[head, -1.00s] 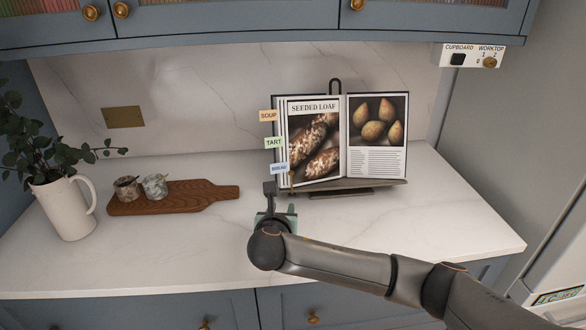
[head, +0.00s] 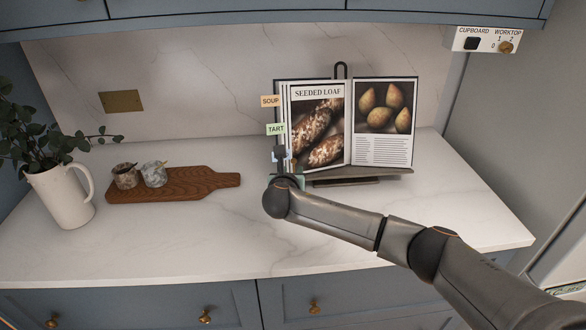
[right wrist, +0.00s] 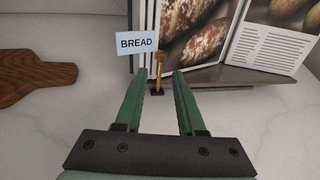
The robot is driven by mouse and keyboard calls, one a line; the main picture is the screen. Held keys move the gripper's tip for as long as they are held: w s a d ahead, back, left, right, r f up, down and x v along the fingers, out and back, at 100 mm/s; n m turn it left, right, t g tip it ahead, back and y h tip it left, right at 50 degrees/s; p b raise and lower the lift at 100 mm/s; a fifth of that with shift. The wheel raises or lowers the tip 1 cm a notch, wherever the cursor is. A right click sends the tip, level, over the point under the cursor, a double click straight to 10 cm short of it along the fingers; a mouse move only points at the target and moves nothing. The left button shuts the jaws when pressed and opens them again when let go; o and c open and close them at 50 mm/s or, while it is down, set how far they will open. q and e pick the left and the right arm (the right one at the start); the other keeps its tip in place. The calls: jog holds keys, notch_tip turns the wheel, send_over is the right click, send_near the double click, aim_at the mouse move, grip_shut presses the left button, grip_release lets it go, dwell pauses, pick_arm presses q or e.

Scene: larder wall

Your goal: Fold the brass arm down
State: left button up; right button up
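The brass arm (right wrist: 158,68) stands upright at the lower left of the open cookbook (head: 384,120), rising from a dark foot on the book stand (head: 362,172). In the right wrist view my right gripper (right wrist: 160,73) is open, with one green finger on each side of the brass arm and a gap to both. In the head view the right gripper (head: 281,160) is at the book's lower left corner and hides the brass arm. The BREAD tab (right wrist: 136,42) is just left of the brass arm. My left gripper is not in view.
SOUP (head: 270,101) and TART (head: 276,129) tabs stick out from the book's left edge. A wooden board (head: 205,182) with two small pots and a white jug (head: 62,197) stand to the left. The marble worktop (head: 180,235) in front is clear.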

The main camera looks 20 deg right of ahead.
aim_at(294, 165)
jog(key=shift+x, duration=1.7)
grip_shut()
jog(key=shift+d+r, duration=0.1)
jog(key=shift+r, duration=0.1)
